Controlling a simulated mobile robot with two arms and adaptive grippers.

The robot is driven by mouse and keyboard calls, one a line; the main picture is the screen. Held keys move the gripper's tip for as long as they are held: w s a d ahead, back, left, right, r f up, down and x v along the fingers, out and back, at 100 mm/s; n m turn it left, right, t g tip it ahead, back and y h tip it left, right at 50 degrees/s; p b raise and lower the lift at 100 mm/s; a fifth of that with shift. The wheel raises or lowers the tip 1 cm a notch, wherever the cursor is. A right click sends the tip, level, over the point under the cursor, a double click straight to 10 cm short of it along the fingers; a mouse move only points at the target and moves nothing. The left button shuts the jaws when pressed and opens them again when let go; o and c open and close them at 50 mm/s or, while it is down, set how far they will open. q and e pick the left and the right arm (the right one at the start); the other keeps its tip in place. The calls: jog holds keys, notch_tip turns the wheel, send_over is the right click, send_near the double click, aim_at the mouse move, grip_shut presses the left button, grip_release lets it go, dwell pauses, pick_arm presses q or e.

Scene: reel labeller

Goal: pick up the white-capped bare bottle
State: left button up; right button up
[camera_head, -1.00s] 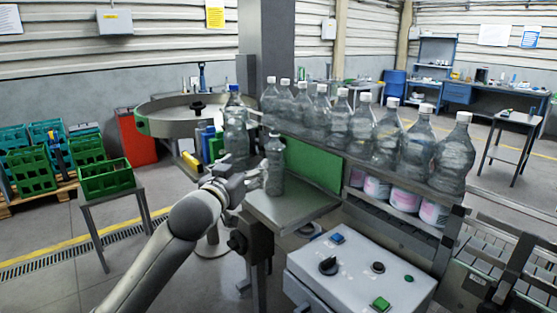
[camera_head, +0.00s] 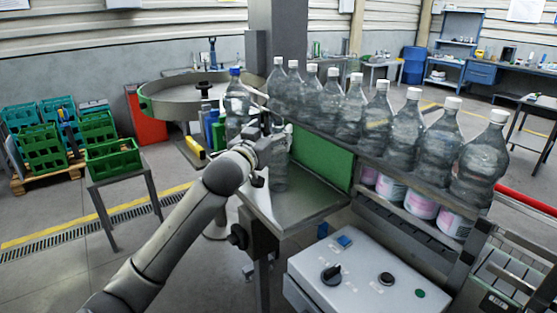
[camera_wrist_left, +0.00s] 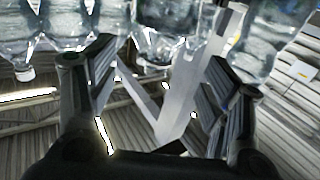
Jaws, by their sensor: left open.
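Several clear bottles show there along the top, the picture being upside down, one between the fingers (camera_wrist_left: 168,30). I cannot tell whether the fingers touch a bottle. My right gripper is not in view.
A row of white-capped clear bottles (camera_head: 405,130) stands on a rail to the right. A blue-capped bottle (camera_head: 237,105) stands just left of the gripper. A green panel (camera_head: 325,160) is behind the plate (camera_head: 310,203). A control box (camera_head: 370,275) stands in front.

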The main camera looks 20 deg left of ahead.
aim_at(276, 129)
pick_arm(q)
jog(key=shift+w+d+r+p, duration=0.1)
jog(key=shift+w+p, duration=0.75)
jog(key=shift+w, duration=0.25)
jog(key=shift+w+d+p, duration=0.1)
jog(key=shift+w+p, duration=0.25)
jog(key=shift+w, duration=0.55)
jog(key=shift+w+d+f, duration=0.1)
jog(key=shift+w+f, duration=0.15)
jog(key=shift+w, duration=0.3)
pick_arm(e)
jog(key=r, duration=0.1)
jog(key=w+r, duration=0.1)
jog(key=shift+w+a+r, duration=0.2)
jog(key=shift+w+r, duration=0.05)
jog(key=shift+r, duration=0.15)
